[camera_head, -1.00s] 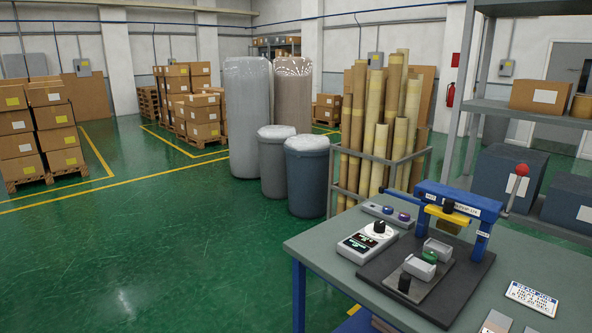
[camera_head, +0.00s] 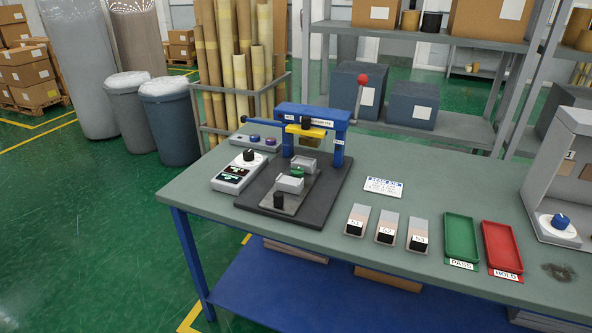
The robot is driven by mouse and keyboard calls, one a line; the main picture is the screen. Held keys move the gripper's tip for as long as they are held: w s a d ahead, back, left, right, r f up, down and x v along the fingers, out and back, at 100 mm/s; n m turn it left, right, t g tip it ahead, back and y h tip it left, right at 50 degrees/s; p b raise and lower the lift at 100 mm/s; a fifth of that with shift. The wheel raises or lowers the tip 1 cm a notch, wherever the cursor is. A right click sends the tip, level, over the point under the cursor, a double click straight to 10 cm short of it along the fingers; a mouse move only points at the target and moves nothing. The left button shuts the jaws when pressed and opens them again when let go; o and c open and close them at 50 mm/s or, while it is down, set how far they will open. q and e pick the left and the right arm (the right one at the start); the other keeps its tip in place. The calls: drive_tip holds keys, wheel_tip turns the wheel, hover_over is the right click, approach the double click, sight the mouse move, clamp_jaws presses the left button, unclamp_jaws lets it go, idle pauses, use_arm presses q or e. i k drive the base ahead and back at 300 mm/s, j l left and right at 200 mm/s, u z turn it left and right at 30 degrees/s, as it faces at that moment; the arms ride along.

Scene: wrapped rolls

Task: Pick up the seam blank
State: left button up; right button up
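Three small flat blanks lie in a row on the green-grey table (camera_head: 420,160) in the head view. They are labelled S1 (camera_head: 357,220), S2 (camera_head: 387,229) and S3 (camera_head: 418,235). Each has a pale brownish upper part, a white label and a dark lower end. Which one is the seam blank cannot be told. A blue press (camera_head: 312,122) with a red-knobbed lever stands on a dark base to their left. Neither of my grippers is in view.
A green PASS tray (camera_head: 461,238) and a red HOLD tray (camera_head: 502,250) lie right of the blanks. A white control box (camera_head: 240,171) sits left of the press. A grey booth (camera_head: 565,190) stands at the right edge. Floor is free left of the table.

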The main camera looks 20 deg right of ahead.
sight(356, 224)
drive_tip(key=l+z, duration=0.1)
drive_tip(key=z, duration=0.25)
drive_tip(key=l+z, duration=0.1)
drive_tip(key=z, duration=0.25)
drive_tip(key=l+z, duration=0.15)
drive_tip(key=z, duration=0.2)
drive_tip(key=k, duration=0.05)
